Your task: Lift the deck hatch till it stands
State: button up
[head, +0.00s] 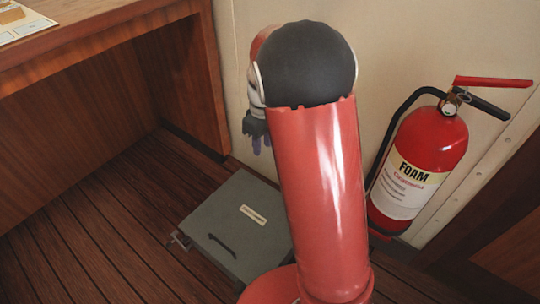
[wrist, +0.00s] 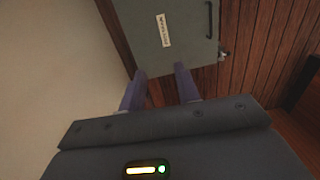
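The deck hatch (head: 238,226) is a grey square lid lying flat and closed on the wooden floor. It has a dark bar handle (head: 222,245) near its front-left edge and a pale label near its middle. A small metal fitting shows at its left corner. In the wrist view the hatch (wrist: 175,45) is at the top, with the handle (wrist: 209,20) at its right edge. My gripper (wrist: 161,82) has two purple fingers apart with nothing between them, above the hatch's near edge. In the head view my gripper (head: 258,145) is small and partly hidden behind my arm, above the hatch.
A red foam extinguisher (head: 418,165) hangs by the wall at the right. A wooden desk (head: 100,70) stands at the left, with papers on top. A pale wall (head: 400,40) rises behind the hatch. Plank floor is clear left of the hatch.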

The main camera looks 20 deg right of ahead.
notch_tip(320, 180, down, 7)
jog(key=shift+s+a+f+b, duration=0.15)
jog(key=shift+a+f+b, duration=0.05)
jog(key=shift+a+b, duration=0.1)
grip_shut()
dwell(1.4)
grip_release()
